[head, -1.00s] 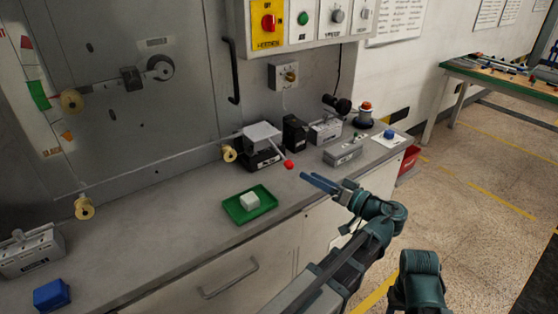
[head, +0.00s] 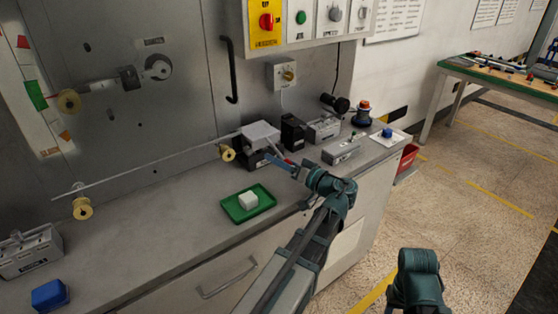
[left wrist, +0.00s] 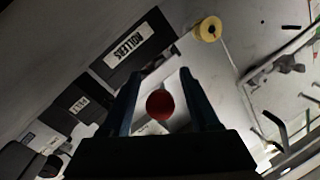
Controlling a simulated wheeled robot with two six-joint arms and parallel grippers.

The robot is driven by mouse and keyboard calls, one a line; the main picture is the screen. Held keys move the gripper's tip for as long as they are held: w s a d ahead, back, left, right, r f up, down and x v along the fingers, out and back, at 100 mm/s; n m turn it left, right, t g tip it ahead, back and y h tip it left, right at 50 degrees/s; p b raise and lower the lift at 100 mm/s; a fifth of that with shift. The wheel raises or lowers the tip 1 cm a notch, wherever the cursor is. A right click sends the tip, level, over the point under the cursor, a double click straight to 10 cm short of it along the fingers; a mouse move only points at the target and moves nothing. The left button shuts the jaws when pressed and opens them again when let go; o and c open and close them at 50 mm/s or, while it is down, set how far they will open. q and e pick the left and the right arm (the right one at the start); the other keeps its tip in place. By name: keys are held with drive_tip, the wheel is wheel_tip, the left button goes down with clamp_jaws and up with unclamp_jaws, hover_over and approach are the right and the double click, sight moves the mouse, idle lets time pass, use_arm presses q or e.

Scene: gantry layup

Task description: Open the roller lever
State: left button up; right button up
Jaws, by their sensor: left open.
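The roller lever's red ball knob (left wrist: 160,104) shows in the left wrist view between my two dark fingers, with space on both sides of it. The lever belongs to the roller unit (head: 262,133), a grey-topped box on a dark base on the bench. Its ROLLERS label (left wrist: 130,45) shows in the left wrist view. My left gripper (head: 274,160) is open at the front of this unit, its fingers around the knob. In the head view the fingers mostly hide the knob.
A green tray (head: 236,215) with a white block (head: 249,200) lies on the bench in front of the unit. A black box (head: 293,133) and a grey switch box (head: 323,129) stand to its right. A blue block (head: 50,295) is at the lower left.

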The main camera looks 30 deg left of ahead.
use_arm(q)
clamp_jaws()
idle(1.4)
